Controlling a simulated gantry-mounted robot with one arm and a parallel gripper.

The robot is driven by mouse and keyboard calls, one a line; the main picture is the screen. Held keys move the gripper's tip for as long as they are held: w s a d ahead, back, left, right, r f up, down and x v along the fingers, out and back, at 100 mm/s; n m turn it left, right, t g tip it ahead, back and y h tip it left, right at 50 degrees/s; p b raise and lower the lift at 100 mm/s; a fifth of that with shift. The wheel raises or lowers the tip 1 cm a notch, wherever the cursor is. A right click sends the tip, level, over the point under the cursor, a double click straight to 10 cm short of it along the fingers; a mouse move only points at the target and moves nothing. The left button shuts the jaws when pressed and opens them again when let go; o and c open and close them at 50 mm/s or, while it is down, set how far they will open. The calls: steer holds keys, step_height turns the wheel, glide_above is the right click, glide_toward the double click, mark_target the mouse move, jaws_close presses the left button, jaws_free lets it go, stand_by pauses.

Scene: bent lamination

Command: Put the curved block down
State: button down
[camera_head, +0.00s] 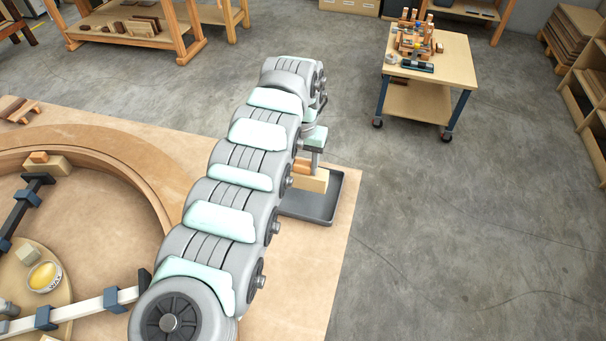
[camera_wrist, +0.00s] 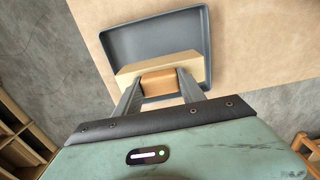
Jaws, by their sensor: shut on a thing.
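The curved block (camera_wrist: 130,74) is a pale wooden block with a smaller orange-brown piece (camera_wrist: 158,82) on its near side. In the wrist view my gripper (camera_wrist: 159,87) has one finger on each side of the orange-brown piece and is shut on it. In the head view the pale block (camera_head: 316,183) hangs or rests over the dark grey tray (camera_head: 322,207), under my gripper (camera_head: 309,163). I cannot tell whether the block touches the tray floor. My arm hides part of the tray and gripper in the head view.
The tray lies near the right edge of a tan worktable (camera_head: 300,262). A large curved wooden form (camera_head: 120,155) is on the left, with a similar pale block (camera_head: 48,168) inside it. A wheeled cart (camera_head: 447,65) with tools stands at back right.

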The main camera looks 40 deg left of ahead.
mark_target(303, 174)
step_height(303, 174, down, 4)
steer(key=shift+s+d+f+b, duration=0.1)
steer(key=shift+f+b, duration=0.1)
steer(key=shift+b, duration=0.15)
steer(key=shift+r, duration=0.15)
steer(key=c, duration=0.7)
jaws_free()
step_height(303, 174, up, 12)
steer(key=shift+f+p, duration=0.15)
steer(key=shift+p, duration=0.85)
